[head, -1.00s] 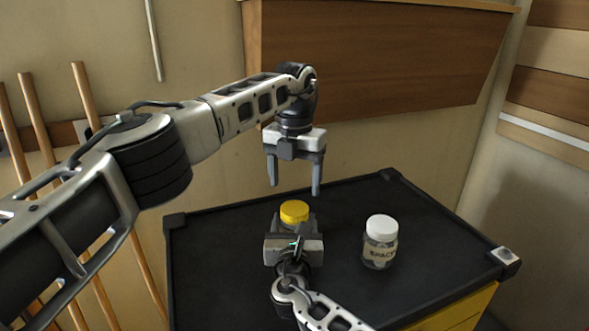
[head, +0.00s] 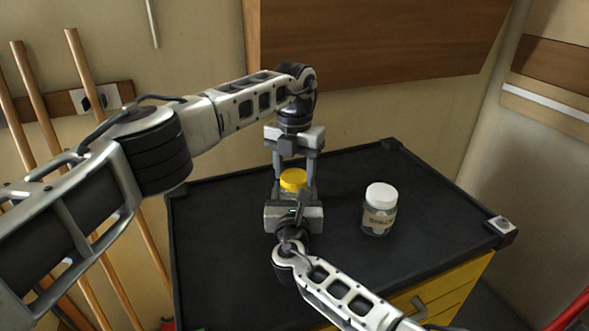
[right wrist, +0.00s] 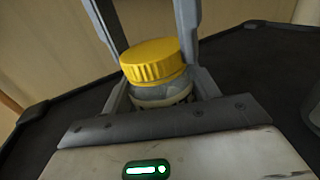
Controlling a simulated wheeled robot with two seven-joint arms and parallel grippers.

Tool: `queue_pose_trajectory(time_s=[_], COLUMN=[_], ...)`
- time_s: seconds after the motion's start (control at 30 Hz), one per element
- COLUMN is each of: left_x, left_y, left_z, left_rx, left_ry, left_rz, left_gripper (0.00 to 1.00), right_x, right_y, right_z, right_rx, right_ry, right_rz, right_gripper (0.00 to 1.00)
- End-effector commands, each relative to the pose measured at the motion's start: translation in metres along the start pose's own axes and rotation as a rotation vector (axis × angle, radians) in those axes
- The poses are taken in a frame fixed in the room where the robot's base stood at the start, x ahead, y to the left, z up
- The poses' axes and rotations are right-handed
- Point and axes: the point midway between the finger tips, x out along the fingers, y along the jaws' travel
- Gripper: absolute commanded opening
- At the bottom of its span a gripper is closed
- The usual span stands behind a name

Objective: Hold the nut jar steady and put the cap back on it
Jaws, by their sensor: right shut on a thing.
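The nut jar (right wrist: 163,92) is clear with a pale label and stands between the fingers of my right gripper (head: 293,200), which is shut on it. The yellow cap (head: 293,180) sits on the jar's top, and it also shows large in the right wrist view (right wrist: 153,60). My left gripper (head: 295,178) points down from above, with one finger on each side of the cap. The fingers are very close to the cap's sides; whether they press on it I cannot tell. The lower jar is mostly hidden behind my right gripper.
A white-capped jar with a label (head: 379,212) stands to the right on the black top of the dolly cabinet (head: 430,215). The cabinet top has raised edges and corner blocks. Bare black surface lies around both jars. Long wooden handles (head: 95,110) lean on the wall at left.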

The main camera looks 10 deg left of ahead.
Motion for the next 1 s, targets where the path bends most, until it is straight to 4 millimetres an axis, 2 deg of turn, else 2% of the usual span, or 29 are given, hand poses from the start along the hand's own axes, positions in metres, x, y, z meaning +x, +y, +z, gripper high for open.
queue_pose_trajectory(time_s=[0.23, 0.27, 0.33, 0.37, 0.63, 0.73, 0.87, 1.0], left_x=[0.000, 0.000, 0.000, 0.000, -0.001, -0.008, -0.029, -0.060], left_y=[0.000, 0.000, 0.000, 0.000, 0.000, 0.000, 0.000, -0.001], left_z=[0.000, 0.000, 0.000, 0.000, 0.000, 0.000, 0.001, 0.001], left_rx=[0.006, 0.006, 0.006, 0.006, 0.006, 0.006, 0.006, 0.006], left_ry=[0.000, 0.000, 0.000, 0.000, 0.000, -0.001, -0.004, -0.005], left_rz=[0.000, 0.000, 0.000, 0.000, 0.000, 0.000, -0.001, 0.000], left_gripper=[0.27, 0.57, 0.76, 0.80, 0.80, 0.80, 0.80, 0.80], right_x=[0.000, 0.000, 0.000, 0.000, 0.000, 0.000, 0.000, 0.000], right_y=[-0.001, -0.001, -0.001, -0.001, -0.001, -0.001, -0.001, -0.001], right_z=[-0.001, -0.001, -0.001, -0.001, -0.001, -0.001, -0.001, -0.001], right_rx=[-0.001, -0.001, -0.001, -0.001, -0.001, -0.001, -0.001, -0.001], right_ry=[0.002, 0.002, 0.002, 0.002, 0.002, 0.002, 0.002, 0.002], right_rz=[-0.001, -0.001, -0.001, -0.001, -0.001, -0.001, -0.001, -0.001], right_gripper=[0.00, 0.00, 0.00, 0.00, 0.00, 0.00, 0.00, 0.00])
